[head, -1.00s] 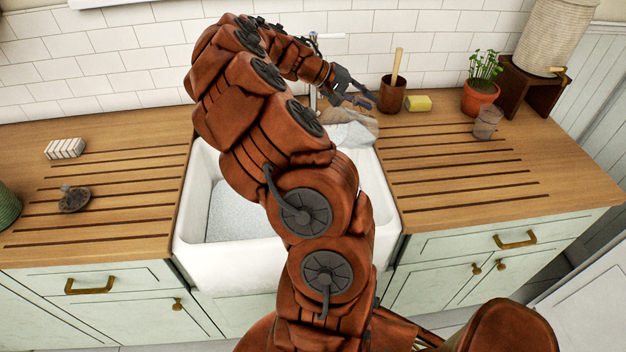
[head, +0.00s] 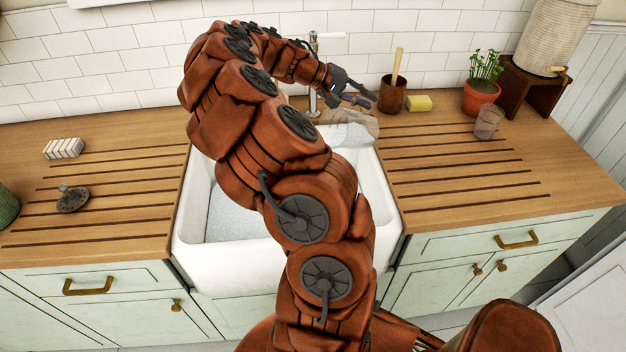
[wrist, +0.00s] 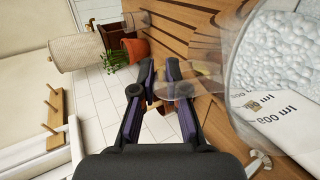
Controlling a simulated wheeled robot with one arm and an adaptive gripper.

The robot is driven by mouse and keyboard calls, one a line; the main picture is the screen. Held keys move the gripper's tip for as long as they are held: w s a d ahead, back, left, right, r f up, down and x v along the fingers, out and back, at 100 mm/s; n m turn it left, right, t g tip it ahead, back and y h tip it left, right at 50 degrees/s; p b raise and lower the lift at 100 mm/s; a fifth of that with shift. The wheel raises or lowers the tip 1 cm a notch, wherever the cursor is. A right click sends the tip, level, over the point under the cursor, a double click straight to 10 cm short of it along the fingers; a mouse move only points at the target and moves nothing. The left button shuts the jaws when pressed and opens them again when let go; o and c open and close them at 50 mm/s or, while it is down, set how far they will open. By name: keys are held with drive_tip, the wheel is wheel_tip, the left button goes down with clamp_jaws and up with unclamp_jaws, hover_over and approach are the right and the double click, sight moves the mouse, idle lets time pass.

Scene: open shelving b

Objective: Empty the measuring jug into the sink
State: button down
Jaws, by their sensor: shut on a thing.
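The measuring jug (wrist: 238,75) is clear, with "600 ml" printed on its side, and fills the right of the wrist view. My gripper (wrist: 162,68) is shut on it at its handle side. In the head view my gripper (head: 358,96) is above the back right corner of the sink (head: 205,256); the jug shows only faintly below it. White bubbly stuff shows through the jug; I cannot tell whether it is inside or behind. The jug looks tilted, but how far is unclear. The white sink has pale, grainy stuff in its basin, and my arm hides much of it.
The tap (head: 313,75) stands behind the sink. Right of it are a brown pot (head: 392,98) with a wooden handle, a yellow sponge (head: 418,103), a potted plant (head: 480,98) and a tumbler (head: 488,121). A striped block (head: 63,148) and a dark lidded thing (head: 73,199) lie left.

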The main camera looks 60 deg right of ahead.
sight(364, 120)
drive_tip(key=shift+w+a+r+m+g+h+b, duration=0.15)
drive_tip(key=shift+w+a+r+g+h+b, duration=0.25)
drive_tip(key=shift+b, duration=0.5)
drive_tip(key=shift+w+a+r+m+g+h+b, duration=0.1)
drive_tip(key=shift+a+r+m+g+h+b, duration=0.1)
drive_tip(key=shift+a+r+b, duration=0.45)
idle(1.0)
drive_tip(key=shift+g+h, duration=0.4)
drive_tip(key=shift+h, duration=0.3)
drive_tip(key=shift+w+a+f+b, duration=0.25)
drive_tip(key=shift+a+f+b, duration=0.15)
drive_tip(key=shift+f+b, duration=0.85)
drive_tip(key=shift+w+a+f+b, duration=0.25)
drive_tip(key=shift+a+f+b, duration=0.2)
drive_tip(key=shift+f+b, duration=0.85)
drive_tip(key=shift+w+a+f+b, duration=0.35)
drive_tip(key=shift+f+b, duration=0.4)
drive_tip(key=shift+b, duration=0.95)
drive_tip(key=shift+a+r, duration=0.1)
drive_tip(key=shift+a, duration=0.1)
drive_tip(key=shift+w+a+r+m+g+h+b, duration=0.25)
drive_tip(key=shift+a+m+g+h+b, duration=0.2)
drive_tip(key=shift+b, duration=0.45)
